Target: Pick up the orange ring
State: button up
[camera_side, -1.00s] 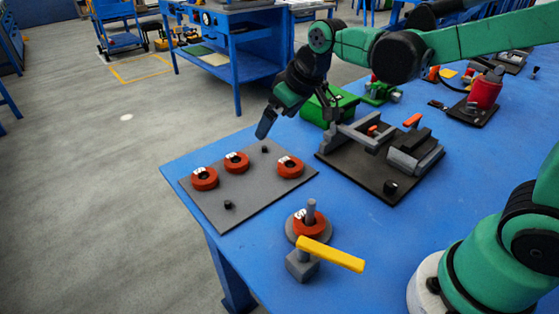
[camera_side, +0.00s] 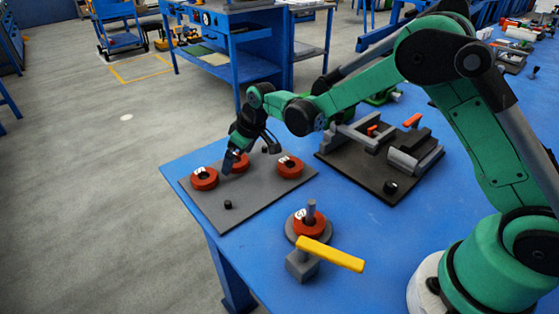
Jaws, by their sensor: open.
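Three orange-red rings with white labels lie on a dark grey plate (camera_side: 245,205): a left ring (camera_side: 204,179), a back ring (camera_side: 241,162) and a right ring (camera_side: 290,167). A fourth ring (camera_side: 309,224) sits around a grey post on a round base in front of the plate. My gripper (camera_side: 232,160) is open and is at the back ring, partly covering it. One finger overlaps the ring's left side in the picture; the other finger is not clearly visible. I cannot tell whether the gripper touches the ring.
A yellow-handled lever (camera_side: 330,254) stands in front of the post. A dark fixture plate with grey clamps (camera_side: 385,180) lies right of the ring plate. Two small black knobs stand on the ring plate, one at front (camera_side: 228,204). The table's left edge is close.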

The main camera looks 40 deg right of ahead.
jog(key=shift+w+f, duration=0.1)
jog(key=shift+f, duration=0.2)
jog(key=c, duration=1.2)
jog(key=shift+c, duration=0.2)
jog(key=shift+r, duration=0.1)
